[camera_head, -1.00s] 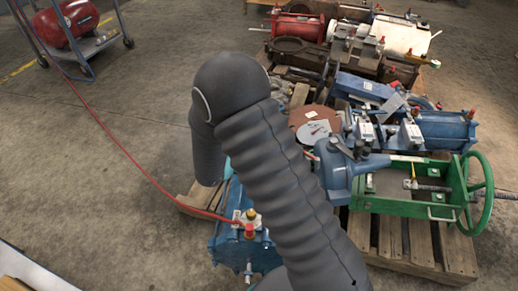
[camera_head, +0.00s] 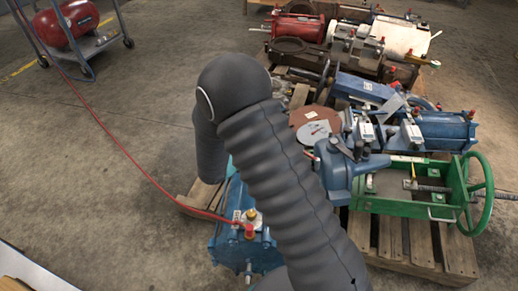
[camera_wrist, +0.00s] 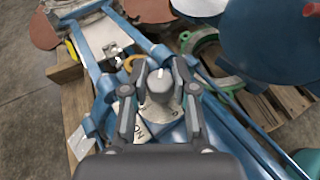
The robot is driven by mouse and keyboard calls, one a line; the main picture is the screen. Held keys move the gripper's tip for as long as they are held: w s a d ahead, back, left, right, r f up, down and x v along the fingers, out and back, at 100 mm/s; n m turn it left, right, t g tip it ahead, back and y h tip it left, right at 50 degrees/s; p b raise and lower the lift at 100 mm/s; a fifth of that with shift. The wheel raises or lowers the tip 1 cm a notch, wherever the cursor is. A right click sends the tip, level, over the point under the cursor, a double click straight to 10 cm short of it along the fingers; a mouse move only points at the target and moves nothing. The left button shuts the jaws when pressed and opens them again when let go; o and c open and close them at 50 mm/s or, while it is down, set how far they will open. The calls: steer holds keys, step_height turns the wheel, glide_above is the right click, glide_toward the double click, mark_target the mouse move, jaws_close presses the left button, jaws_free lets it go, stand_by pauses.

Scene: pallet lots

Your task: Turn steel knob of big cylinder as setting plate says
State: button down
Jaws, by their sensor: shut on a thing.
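In the wrist view a grey steel knob (camera_wrist: 159,84) with a white mark on its top stands on a blue cylinder (camera_wrist: 108,88). My gripper (camera_wrist: 160,92) is shut on this knob, with one finger on each side. A pale plate (camera_wrist: 142,133) with dark lettering lies below the knob, partly covered by the gripper; its setting cannot be read. In the head view a blue cylinder body (camera_head: 228,243) shows at the lower middle, partly behind my arm. My gripper and the knob are hidden there.
A red hose runs from the red compressor tank (camera_head: 72,20) to a fitting on the blue body. A green frame with a handwheel (camera_head: 480,195) and other blue cylinders lie on a pallet (camera_head: 420,245) at right. Bare concrete floor is free at left.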

steer(key=m+g+h, duration=0.2)
steer(key=m+g, duration=0.1)
steer(key=shift+m+g+h+p, duration=0.3)
steer(key=shift+g+h+p, duration=0.1)
steer(key=m+g+h, duration=0.1)
steer(key=m+g, duration=0.2)
steer(key=g, duration=0.1)
steer(key=shift+f+h, duration=0.1)
steer(key=shift+h, duration=0.3)
steer(key=m+g, duration=0.4)
steer(key=g, duration=0.1)
steer(key=shift+w+m+b, duration=0.1)
steer(key=shift+m+b, duration=0.3)
steer(key=shift+m+g+y+b, duration=0.45)
steer(key=shift+m+g, duration=1.15)
steer(key=shift+g, duration=0.4)
steer(key=c, duration=0.9)
jaws_free()
